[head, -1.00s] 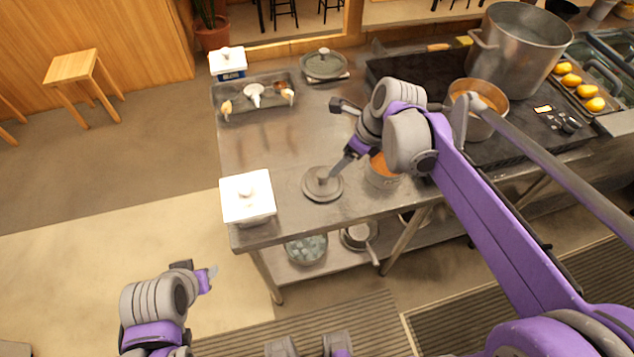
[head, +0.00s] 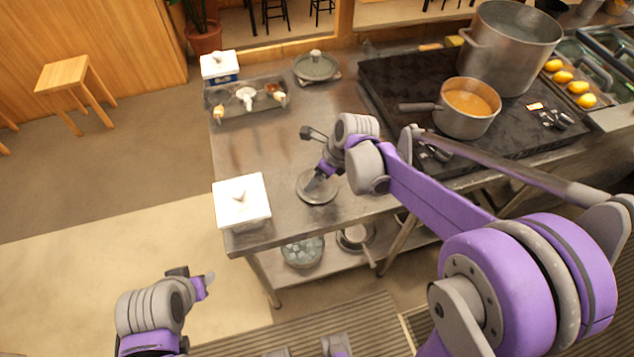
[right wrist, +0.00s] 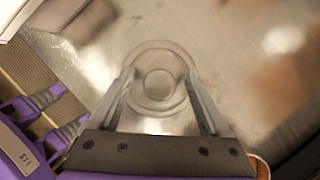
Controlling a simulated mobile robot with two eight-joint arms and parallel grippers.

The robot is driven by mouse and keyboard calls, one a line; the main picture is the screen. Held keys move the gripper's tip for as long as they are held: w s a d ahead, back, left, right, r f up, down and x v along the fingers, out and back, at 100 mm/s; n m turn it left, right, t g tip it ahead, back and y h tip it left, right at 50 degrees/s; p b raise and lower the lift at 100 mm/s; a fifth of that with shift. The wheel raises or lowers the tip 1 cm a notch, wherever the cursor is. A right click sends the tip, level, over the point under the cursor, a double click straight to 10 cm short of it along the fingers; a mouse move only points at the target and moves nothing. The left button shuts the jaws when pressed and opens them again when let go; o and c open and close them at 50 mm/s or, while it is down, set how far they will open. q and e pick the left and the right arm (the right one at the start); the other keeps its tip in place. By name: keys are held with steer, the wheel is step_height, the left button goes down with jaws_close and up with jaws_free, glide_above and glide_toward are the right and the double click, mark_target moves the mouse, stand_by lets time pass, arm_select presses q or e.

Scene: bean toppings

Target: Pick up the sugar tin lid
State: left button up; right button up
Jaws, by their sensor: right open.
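A round grey metal lid with a knob, which I take for the sugar tin lid (head: 327,196), lies flat on the steel table near its front edge. In the right wrist view the lid (right wrist: 158,104) is centred, its round knob between my fingers. My right gripper (head: 316,181) is just above the lid. In the right wrist view its fingers (right wrist: 160,95) are apart on both sides of the knob, with gaps. My left gripper (head: 207,285) is empty off the table's front left; its opening is unclear. The tin is hidden behind my right arm in the head view.
A white lidded box (head: 241,206) stands left of the lid at the table corner. A tray (head: 212,101) with small items, a blue-and-white box (head: 220,68) and a lidded pot (head: 316,67) are at the back. A saucepan (head: 466,107) and stockpot (head: 511,50) stand on the cooktop.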

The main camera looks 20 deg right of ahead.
jaws_close()
stand_by(0.3)
steer(key=shift+r, duration=0.15)
